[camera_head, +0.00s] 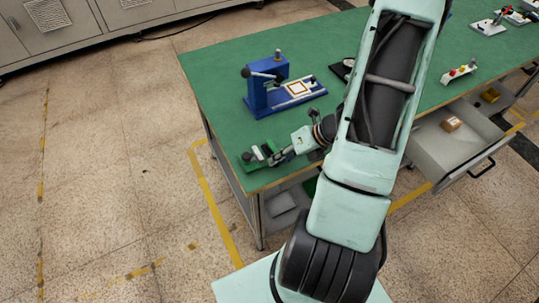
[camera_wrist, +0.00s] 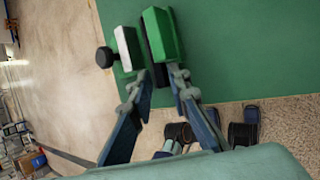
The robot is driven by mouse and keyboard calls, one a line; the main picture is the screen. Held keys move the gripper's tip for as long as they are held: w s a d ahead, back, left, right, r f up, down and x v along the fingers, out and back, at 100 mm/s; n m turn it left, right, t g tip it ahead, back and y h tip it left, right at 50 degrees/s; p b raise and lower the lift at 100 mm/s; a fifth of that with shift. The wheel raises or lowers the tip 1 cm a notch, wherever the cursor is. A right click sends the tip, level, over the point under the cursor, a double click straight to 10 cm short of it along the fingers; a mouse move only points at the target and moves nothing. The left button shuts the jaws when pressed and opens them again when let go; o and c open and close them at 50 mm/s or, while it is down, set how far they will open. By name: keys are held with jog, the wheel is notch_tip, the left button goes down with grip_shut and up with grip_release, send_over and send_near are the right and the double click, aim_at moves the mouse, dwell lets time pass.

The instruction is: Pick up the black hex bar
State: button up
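A small green vise (camera_head: 266,155) stands at the near left corner of the green table. In the wrist view it shows as a green block (camera_wrist: 164,33) beside a white plate with a black knob. A dark, narrow piece (camera_wrist: 154,45) lies along the block's left side, its lower end near my fingertips. It may be the black hex bar, but I cannot make out a hex shape. My gripper (camera_wrist: 161,82) is at the vise, its fingers apart on either side of that end, with a gap showing between them. In the head view my gripper (camera_head: 281,156) is small and partly unclear.
A blue press (camera_head: 267,88) stands on the green table (camera_head: 222,75) behind the vise. A block with coloured buttons (camera_head: 459,74) and other small items are farther right. An open drawer (camera_head: 436,143) holding a small brown box juts out at the right. Floor to the left is clear.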

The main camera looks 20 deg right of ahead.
grip_shut()
jog(key=shift+r, duration=0.2)
